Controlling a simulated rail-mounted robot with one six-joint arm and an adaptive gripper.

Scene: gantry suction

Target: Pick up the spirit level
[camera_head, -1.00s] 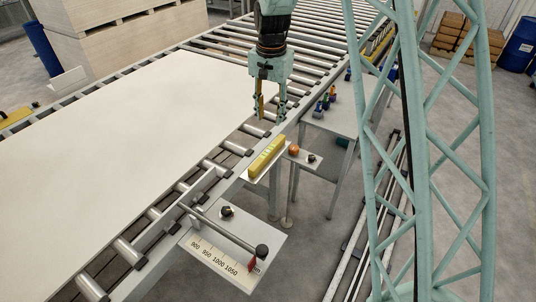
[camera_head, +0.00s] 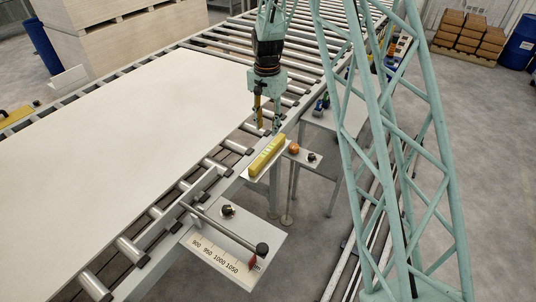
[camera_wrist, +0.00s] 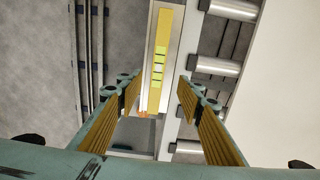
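The yellow spirit level (camera_head: 267,156) lies on a narrow light shelf (camera_head: 247,176) at the side of the roller conveyor. In the wrist view the spirit level (camera_wrist: 160,62) stands lengthwise, with bright green vials near its middle. My gripper (camera_head: 267,128) points down just behind the level's far end and above it. In the wrist view my gripper (camera_wrist: 160,98) is open and empty, its yellow ribbed fingers spread apart with the level ahead between them. The fingers do not touch it.
An orange round item (camera_head: 294,148) and a dark knob (camera_head: 311,156) sit close right of the level. A white board (camera_head: 110,135) covers the conveyor (camera_head: 215,165) at left. A scale plate (camera_head: 225,262) with a lever stands in front. A grey side table (camera_head: 335,122) stands behind.

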